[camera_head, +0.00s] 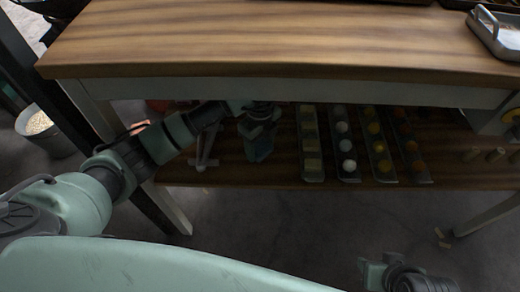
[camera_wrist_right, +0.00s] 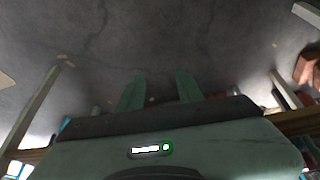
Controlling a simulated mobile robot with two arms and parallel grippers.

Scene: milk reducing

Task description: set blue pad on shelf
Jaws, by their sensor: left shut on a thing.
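My left arm reaches from the left under the tabletop. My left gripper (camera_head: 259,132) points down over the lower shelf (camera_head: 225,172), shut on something. A small dark bluish shape at its fingertips seems to be the blue pad (camera_head: 262,151), but shadow blurs its outline against the fingers. I cannot tell whether it touches the shelf. My right gripper (camera_head: 374,273) is low at the front, away from the table over the floor. In the right wrist view its two fingers (camera_wrist_right: 160,90) stand apart with nothing between them.
The wooden tabletop (camera_head: 270,40) lies above the shelf. Narrow trays of yellow blocks (camera_head: 311,145), white balls (camera_head: 343,146), yellow balls (camera_head: 377,148) and orange balls (camera_head: 408,146) stand right of my left gripper. A grey tool (camera_head: 207,150) lies to its left. Table legs (camera_head: 172,208) flank the shelf.

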